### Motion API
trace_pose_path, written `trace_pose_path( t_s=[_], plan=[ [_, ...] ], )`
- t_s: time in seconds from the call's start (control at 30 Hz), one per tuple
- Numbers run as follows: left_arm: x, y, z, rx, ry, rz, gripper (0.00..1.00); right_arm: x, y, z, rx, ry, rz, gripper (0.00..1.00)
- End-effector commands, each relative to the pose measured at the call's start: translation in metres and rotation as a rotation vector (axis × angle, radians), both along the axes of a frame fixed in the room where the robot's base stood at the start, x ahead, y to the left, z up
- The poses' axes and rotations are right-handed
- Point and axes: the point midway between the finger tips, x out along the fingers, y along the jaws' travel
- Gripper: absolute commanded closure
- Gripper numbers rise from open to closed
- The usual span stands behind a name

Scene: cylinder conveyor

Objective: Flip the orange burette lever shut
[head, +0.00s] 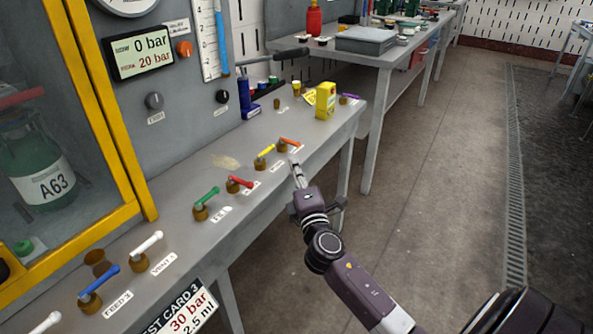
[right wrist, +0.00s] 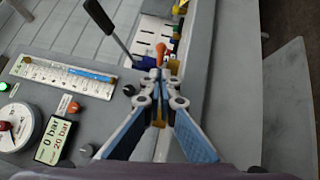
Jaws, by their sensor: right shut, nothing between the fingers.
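The orange lever (head: 290,142) sits on a small brown valve body (head: 282,148) in a row of coloured levers along the bench. Its handle slants across the bench toward the front edge. My right gripper (head: 294,160) is shut and empty, with its tips just in front of the orange lever. In the right wrist view, the closed fingertips (right wrist: 159,77) point at an orange handle (right wrist: 160,50) just beyond them. Whether they touch it I cannot tell. My left gripper is in neither view.
A yellow lever (head: 265,151) and a red lever (head: 240,182) stand close on the near side. A yellow box (head: 325,100) and a purple lever (head: 349,97) stand farther along. The floor right of the bench is clear.

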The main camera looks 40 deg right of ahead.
Motion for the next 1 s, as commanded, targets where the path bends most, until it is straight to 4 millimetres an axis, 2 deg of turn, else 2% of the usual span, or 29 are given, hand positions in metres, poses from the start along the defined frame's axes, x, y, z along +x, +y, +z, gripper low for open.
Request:
trace_pose_path(
  t_s=[0.03,0.2,0.4,1.0],
  plan=[
    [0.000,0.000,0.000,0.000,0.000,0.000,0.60,0.010,-0.005,0.004,-0.002,-0.003,-0.001,1.00],
    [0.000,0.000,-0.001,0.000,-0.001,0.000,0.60,0.035,-0.015,0.007,0.001,-0.002,-0.002,1.00],
    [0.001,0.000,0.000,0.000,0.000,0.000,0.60,0.052,-0.021,0.008,0.001,-0.001,-0.001,1.00],
    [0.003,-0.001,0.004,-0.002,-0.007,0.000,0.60,0.054,-0.025,0.008,0.000,0.001,0.020,1.00]
  ],
)
